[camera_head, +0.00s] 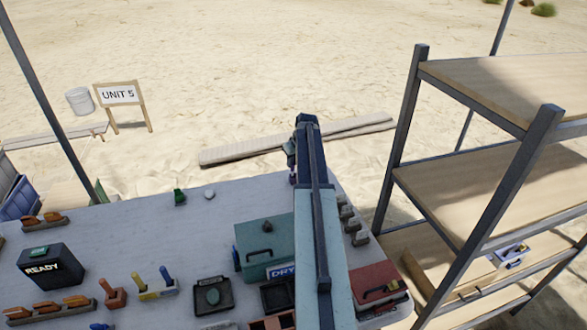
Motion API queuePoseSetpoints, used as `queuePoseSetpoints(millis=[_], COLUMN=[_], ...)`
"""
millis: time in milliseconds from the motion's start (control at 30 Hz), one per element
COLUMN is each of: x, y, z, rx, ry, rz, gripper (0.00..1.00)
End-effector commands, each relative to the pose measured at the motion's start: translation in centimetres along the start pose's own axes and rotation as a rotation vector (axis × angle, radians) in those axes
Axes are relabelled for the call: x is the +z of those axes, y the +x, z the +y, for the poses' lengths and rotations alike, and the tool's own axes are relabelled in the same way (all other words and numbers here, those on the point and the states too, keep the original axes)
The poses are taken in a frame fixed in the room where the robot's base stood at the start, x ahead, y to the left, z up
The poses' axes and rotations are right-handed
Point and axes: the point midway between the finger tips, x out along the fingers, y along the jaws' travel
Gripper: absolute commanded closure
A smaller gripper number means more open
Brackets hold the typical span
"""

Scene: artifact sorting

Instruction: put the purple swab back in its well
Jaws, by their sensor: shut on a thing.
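My arm reaches up the middle of the picture, over the grey table. Only a dark bit of my gripper (291,152) shows beside the arm's far end, near the table's back edge. A low rack (157,294) stands at the front left of the table. A yellow swab (139,282) and a blue swab (166,276) stand upright in it, with a gap between them.
A black READY box (52,268), a red-brown stand (112,299), a dark tray (212,311) and a teal DRY box (251,240) stand on the table (140,225). A red box (375,279) is right of my arm. Shelves (480,175) rise at the right.

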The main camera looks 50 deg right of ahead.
Motion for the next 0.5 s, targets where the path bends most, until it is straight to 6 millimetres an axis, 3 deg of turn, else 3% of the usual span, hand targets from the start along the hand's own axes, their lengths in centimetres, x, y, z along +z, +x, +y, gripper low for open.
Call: queuePoseSetpoints(millis=[100,267,500], x=[-0.7,1.0,0.8], y=[0.7,3.9,3.6], z=[1.3,0.9,0.9], rx=[0.0,0.0,0.0], ry=[0.001,0.0,-0.001], rz=[0.0,0.0,0.0], gripper=[1.0,1.0,1.0])
